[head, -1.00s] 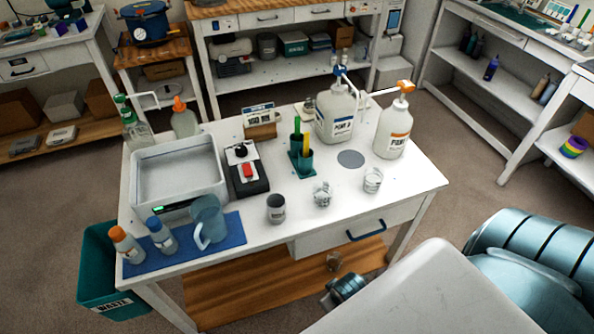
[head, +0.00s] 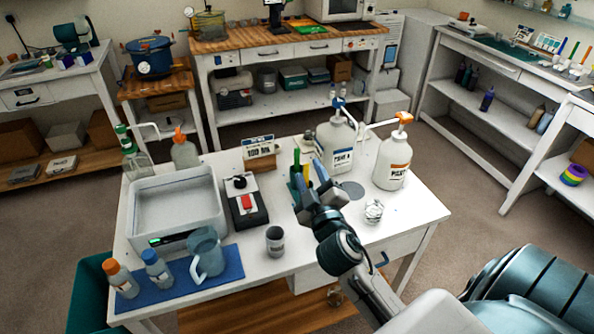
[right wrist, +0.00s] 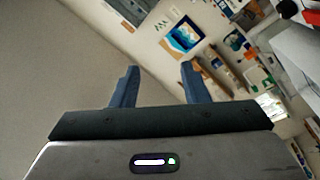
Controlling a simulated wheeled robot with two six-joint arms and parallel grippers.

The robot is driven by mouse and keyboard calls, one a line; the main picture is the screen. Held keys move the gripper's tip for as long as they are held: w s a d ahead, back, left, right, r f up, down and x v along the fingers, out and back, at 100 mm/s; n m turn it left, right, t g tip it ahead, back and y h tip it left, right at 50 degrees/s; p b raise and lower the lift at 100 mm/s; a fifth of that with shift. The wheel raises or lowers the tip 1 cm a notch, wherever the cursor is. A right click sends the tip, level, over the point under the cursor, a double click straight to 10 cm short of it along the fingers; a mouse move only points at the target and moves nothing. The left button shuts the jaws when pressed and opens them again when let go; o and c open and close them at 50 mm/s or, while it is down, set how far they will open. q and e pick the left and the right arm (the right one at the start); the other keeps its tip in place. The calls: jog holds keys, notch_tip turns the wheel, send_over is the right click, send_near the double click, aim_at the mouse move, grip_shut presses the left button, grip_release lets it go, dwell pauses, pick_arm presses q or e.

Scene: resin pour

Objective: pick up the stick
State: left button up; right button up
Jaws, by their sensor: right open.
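A green stick (head: 297,157) and a yellow stick (head: 306,173) stand upright in a teal holder (head: 293,176) at the middle of the white table. My right gripper (head: 309,182) is in front of the holder and hides most of it and the lower part of the yellow stick. Its two fingers also show in the right wrist view (right wrist: 158,85), spread apart with nothing between them. I cannot tell whether the gripper touches the holder. My left gripper is not in view.
Two pump bottles (head: 336,143) (head: 393,158) stand behind and right of the gripper. A small clear cup (head: 374,211) and a grey cup (head: 275,240) stand nearby.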

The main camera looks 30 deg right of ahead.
jog(key=w+a+r+n+t+y, duration=0.5)
jog(key=a+r+n+y, duration=0.2)
jog(key=r+n+y, duration=0.5)
jog(key=w+a+f+n+g+y, duration=0.2)
jog(key=w+a+n+g+y, duration=0.25)
jog(key=n, duration=0.65)
jog(key=n+g+h+b, duration=0.2)
jog(key=n+g+h, duration=0.3)
jog(key=g+h, duration=0.85)
send_near(297, 149)
notch_tip(297, 149, down, 2)
jog(key=w+d+g+y, duration=0.1)
jog(key=w+d+y, duration=0.1)
jog(key=shift+p+x, duration=0.55)
jog(key=shift+x, duration=0.45)
jog(key=shift+w+f+p, duration=0.1)
jog(key=shift+f+p, duration=0.25)
jog(key=shift+f, duration=0.15)
jog(key=p+x, duration=0.1)
jog(key=x, duration=0.2)
jog(key=shift+w+d+f, duration=0.1)
jog(key=shift+w+f, duration=0.3)
jog(key=shift+f, duration=0.25)
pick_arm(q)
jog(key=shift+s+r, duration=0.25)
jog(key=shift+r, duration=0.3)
